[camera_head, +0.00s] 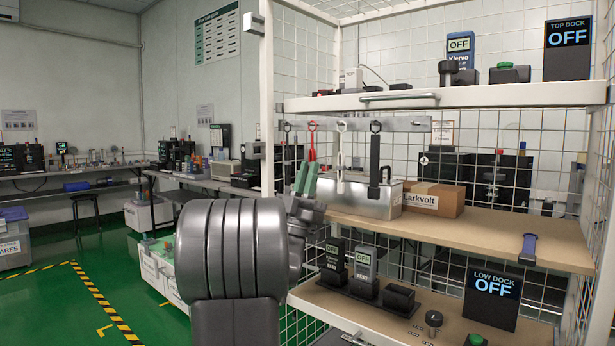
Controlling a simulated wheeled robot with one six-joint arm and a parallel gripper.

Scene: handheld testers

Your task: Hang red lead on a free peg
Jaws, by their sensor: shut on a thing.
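The red lead (312,142) has a ring at its upper end and hangs upright in front of the peg rail (405,124). My gripper (307,178), with green fingers, is shut on the red lead's lower part, which the fingers partly hide. The red ring is level with the rail; I cannot tell whether it is around a peg. A white lead (341,160) and a thick black lead (375,160) hang from the rail to the right. A thin dark lead (287,140) hangs to the left. The rail's right end shows no lead.
A metal bin (390,205) and a Larkvolt box (438,199) stand behind the leads on the middle shelf (480,232). Testers (365,270) stand below. A white post (267,100) rises at left.

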